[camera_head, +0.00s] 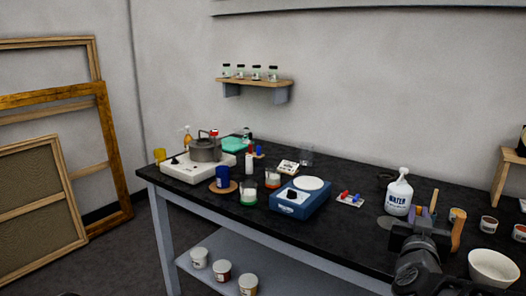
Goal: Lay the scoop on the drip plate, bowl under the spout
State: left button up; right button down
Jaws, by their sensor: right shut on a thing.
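My right gripper (420,236) is at the lower right, above the black worktop and seen from behind. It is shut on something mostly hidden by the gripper. An orange-brown wooden handle (458,231) sticks up beside its right side; it looks like the scoop's handle, but the scoop's bowl is not visible. A grey round plate (387,222), seemingly the drip plate, lies flat just left of the gripper, partly covered by it. The white water bottle (398,195) stands behind the plate, its spout (391,179) pointing left. My left gripper is not in view.
A white bowl (493,267) and small pots (488,224) stand right of the gripper. Bare worktop (345,228) lies between scale and plate.

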jog(key=w+a+f+n+t+y+p, duration=0.2)
jog(key=a+f+n+y, duration=0.3)
jog(key=a+f, duration=1.2)
notch_tip(320, 180, down, 4)
jog(key=y+p, duration=0.1)
jog(key=y, duration=0.2)
jog(key=shift+w+r+n, duration=0.25)
jog(key=shift+w+n, duration=0.05)
jog(key=shift+a, duration=0.1)
